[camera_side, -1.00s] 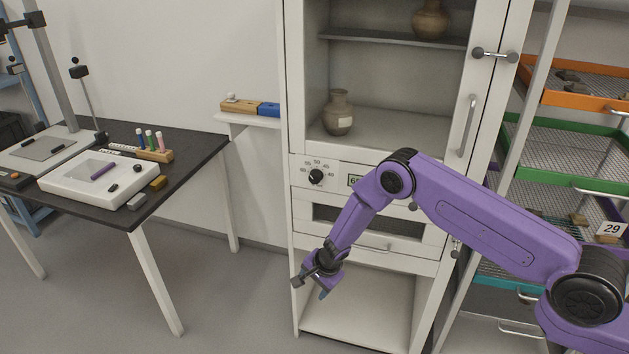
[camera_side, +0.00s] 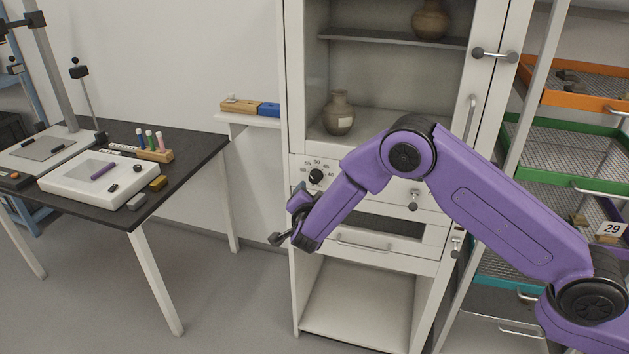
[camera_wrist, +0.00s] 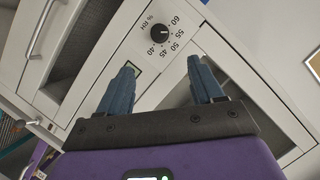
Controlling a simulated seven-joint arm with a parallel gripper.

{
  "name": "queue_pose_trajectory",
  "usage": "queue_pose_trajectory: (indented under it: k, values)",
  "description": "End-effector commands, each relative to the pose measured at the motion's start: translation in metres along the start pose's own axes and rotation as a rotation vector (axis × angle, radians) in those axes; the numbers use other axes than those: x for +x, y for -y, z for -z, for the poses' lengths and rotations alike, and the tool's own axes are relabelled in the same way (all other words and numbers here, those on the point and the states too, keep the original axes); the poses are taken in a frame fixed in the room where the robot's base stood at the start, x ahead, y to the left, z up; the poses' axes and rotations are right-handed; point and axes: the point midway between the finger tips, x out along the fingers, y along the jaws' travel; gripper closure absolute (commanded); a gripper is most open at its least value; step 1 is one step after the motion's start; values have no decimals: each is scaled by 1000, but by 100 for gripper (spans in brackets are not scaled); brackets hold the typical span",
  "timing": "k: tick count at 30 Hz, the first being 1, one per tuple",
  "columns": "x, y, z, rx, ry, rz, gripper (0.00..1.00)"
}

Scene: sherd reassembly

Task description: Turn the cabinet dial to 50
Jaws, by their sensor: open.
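The cabinet dial (camera_side: 316,176) is a round black knob on the white panel below the glass case. In the wrist view the dial (camera_wrist: 159,33) is ringed by marks from 40 to 60 with "% RH". Its pale pointer seems to lie on the 55 to 60 side; I cannot read it exactly. My gripper (camera_side: 300,194) is below and slightly left of the dial in the side view, apart from it. In the wrist view my gripper (camera_wrist: 161,65) is open and empty, its two blue fingers pointing towards the dial.
A drawer with a bar handle (camera_side: 363,245) sits under the panel, and my arm crosses in front. Vases (camera_side: 338,113) stand inside the case. A wall shelf (camera_side: 250,119) and a dark table (camera_side: 200,165) are left; mesh trays (camera_side: 560,145) are right.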

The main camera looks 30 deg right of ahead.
Motion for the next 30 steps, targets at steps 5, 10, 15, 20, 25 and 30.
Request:
queue_pose_trajectory:
  k: [5,10,15,20,25,30]
  values:
    - [34,-2,0,0,-2,-4,34]
    - [66,-2,0,0,0,-5,34]
    - [94,-2,0,0,0,-5,34]
    - [118,-2,0,0,0,-5,34]
    - [138,-2,-1,0,1,-4,34]
    - [150,-2,0,0,1,-5,34]
